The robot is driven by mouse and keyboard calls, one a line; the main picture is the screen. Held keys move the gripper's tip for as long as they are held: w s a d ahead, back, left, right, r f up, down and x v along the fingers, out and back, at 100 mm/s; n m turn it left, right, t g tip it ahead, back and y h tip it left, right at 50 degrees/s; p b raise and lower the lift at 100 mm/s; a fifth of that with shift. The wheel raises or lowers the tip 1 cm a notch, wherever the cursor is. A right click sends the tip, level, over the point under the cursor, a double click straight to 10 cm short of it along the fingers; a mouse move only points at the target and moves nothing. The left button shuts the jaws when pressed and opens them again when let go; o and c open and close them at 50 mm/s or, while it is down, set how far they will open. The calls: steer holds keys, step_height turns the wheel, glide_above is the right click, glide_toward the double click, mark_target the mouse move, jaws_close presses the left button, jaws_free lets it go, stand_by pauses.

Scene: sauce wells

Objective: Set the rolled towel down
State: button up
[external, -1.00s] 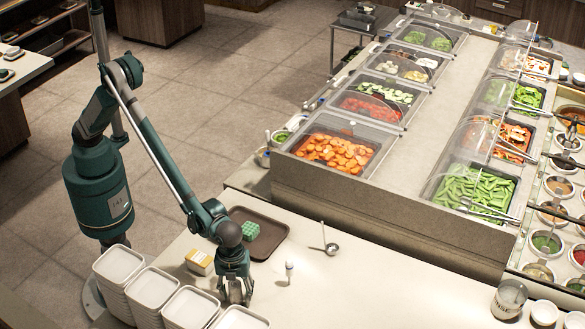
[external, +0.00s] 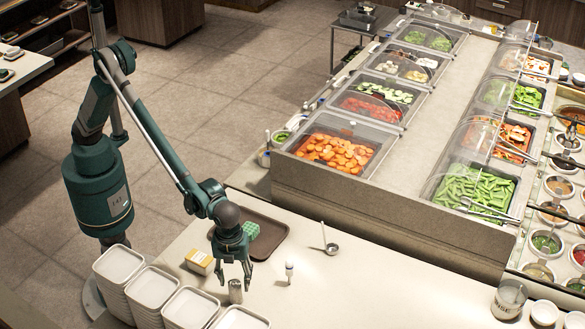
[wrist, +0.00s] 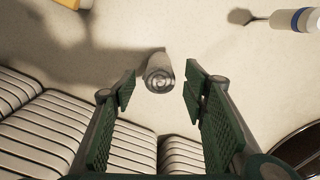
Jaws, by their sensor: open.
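In the wrist view, the green finger pads of my gripper (wrist: 160,90) are spread to either side, with a gap between each pad and the towel.
Stacks of white dishes (external: 153,289) stand at the counter's front left. A yellow-and-white box (external: 200,262), a brown tray (external: 271,238) with a green block (external: 251,230), a small white bottle (external: 289,273) and a ladle (external: 331,248) are nearby.

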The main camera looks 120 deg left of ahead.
steer(key=shift+r, duration=2.05)
steer(key=shift+s+a+r, duration=0.2)
steer(key=shift+r, duration=0.2)
steer(key=s+a+r+n+t, duration=0.1)
steer(key=s+a+r+n, duration=0.1)
steer(key=s+a+r, duration=0.35)
steer(key=s+a+r+n+t, duration=0.1)
steer(key=s+a+r+n, duration=0.15)
steer(key=s+r, duration=0.6)
steer(key=s+a+r+n+t, duration=0.1)
steer(key=s+a+r+n, duration=0.1)
steer(key=s+a+r, duration=0.4)
steer(key=s+a+f+n+t, duration=0.1)
steer(key=s+a+n+t, duration=0.1)
steer(key=s, duration=1.2)
steer(key=s+a+n+t, duration=0.2)
steer(key=s+a+n, duration=0.2)
steer(key=s, duration=1)
steer(key=shift+s+a+f, duration=0.35)
steer(key=shift+a+f, duration=0.05)
steer(key=shift+a, duration=0.2)
